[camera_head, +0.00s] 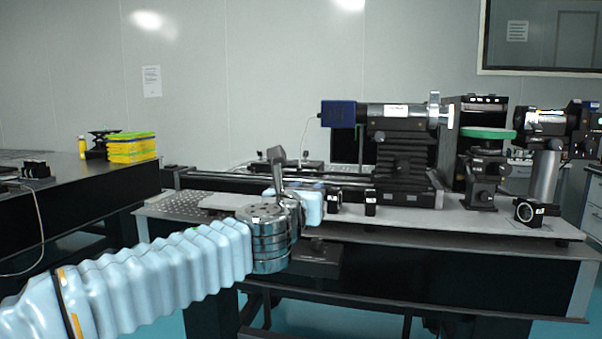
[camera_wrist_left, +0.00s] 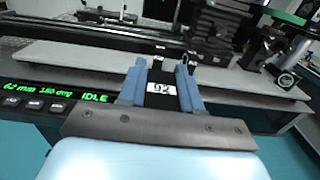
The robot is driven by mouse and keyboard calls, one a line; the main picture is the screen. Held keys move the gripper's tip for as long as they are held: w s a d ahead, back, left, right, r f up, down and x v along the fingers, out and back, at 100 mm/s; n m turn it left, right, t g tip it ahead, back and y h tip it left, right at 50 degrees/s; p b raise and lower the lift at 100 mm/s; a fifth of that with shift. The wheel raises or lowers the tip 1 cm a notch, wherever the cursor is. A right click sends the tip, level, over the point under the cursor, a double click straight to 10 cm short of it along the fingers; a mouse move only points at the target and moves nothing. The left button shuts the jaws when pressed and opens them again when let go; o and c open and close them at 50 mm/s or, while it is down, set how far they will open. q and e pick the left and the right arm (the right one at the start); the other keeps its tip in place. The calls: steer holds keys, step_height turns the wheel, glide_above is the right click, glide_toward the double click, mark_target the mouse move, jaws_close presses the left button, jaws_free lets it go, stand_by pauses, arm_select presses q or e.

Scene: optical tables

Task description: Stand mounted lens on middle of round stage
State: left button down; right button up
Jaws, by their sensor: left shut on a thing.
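My left gripper (camera_head: 322,205) reaches in over the front edge of the table. In the left wrist view its blue fingers (camera_wrist_left: 161,88) are shut on a black mount with a white "92" label (camera_wrist_left: 161,87), seemingly the mounted lens. It also shows in the head view (camera_head: 334,202), just right of the fingers; its lens face is too small to make out. The round stage (camera_head: 488,133) has a green top and stands on a black post assembly at the right, well away from my gripper. Its green top shows at the upper right in the left wrist view (camera_wrist_left: 288,18). My right gripper is out of view.
A small black mount (camera_head: 371,204) stands just right of the gripper. Another ring mount (camera_head: 528,212) stands near the front, right of the round stage. A tall black stage with a camera (camera_head: 400,160) stands between. A display reading "IDLE" (camera_wrist_left: 95,97) is below the table edge.

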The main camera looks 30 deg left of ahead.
arm_select(q)
steer(key=w+d+f+h, duration=0.1)
steer(key=w+d+f, duration=0.1)
steer(key=f, duration=1)
steer(key=w+d+f+m+h, duration=0.1)
steer(key=w+d+f, duration=0.1)
steer(key=f, duration=1.1)
steer(key=w+d+f+m+h, duration=0.1)
steer(key=d+f, duration=0.3)
steer(key=f, duration=0.9)
steer(key=shift+w+d+f+h, duration=0.15)
steer(key=shift+w+d+h, duration=0.25)
steer(key=shift+w, duration=0.15)
